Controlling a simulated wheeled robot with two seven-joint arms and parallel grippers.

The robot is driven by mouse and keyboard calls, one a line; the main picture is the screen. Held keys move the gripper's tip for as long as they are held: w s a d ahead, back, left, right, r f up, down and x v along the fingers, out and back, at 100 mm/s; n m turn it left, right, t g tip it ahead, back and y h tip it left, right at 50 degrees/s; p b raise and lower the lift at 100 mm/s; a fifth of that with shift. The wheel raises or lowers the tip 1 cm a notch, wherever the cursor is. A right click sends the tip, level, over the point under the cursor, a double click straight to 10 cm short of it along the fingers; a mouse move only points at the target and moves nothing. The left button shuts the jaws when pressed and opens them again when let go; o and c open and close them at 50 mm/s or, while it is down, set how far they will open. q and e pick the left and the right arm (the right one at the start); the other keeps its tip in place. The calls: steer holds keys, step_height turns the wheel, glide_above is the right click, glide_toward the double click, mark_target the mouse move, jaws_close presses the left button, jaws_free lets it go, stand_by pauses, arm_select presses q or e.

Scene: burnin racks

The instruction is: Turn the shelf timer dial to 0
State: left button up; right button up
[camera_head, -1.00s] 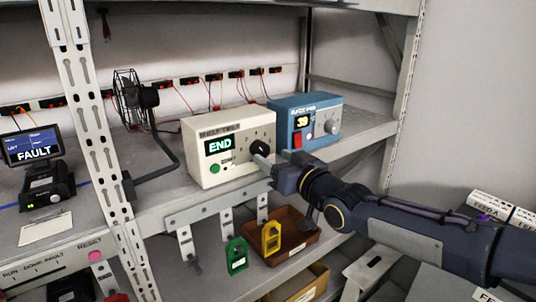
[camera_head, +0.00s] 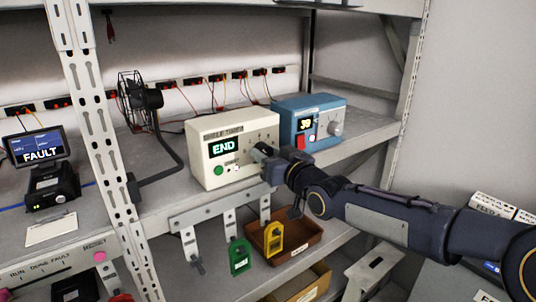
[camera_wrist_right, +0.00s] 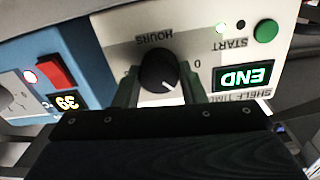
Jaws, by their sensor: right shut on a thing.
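The shelf timer (camera_head: 207,168) is a cream box on the shelf, with a lit END display and a green button. Its black HOURS dial (camera_wrist_right: 158,70) shows upside down in the right wrist view, with a white pointer mark slanting to the lower right of the picture. A printed 0 (camera_wrist_right: 197,64) is on the panel to the right of the dial there. My right gripper (camera_head: 262,154) is at the timer's front, its fingers on both sides of the dial and shut on it. In the head view the gripper hides most of the dial. My left gripper is not in view.
A blue box (camera_head: 311,117) with a red switch and grey knob stands close to the right of the timer. A black fan (camera_head: 137,97) is to the left.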

steer(key=shift+f+n+b, duration=0.15)
steer(key=shift+n+b, duration=0.45)
steer(key=shift+b, duration=0.35)
steer(key=n+b, duration=0.3)
steer(key=n, duration=0.1)
steer(key=shift+n+b, duration=0.3)
steer(key=shift+b, duration=0.1)
steer(key=shift+n+b, duration=0.4)
steer(key=shift+n, duration=0.7)
steer(key=o, duration=1)
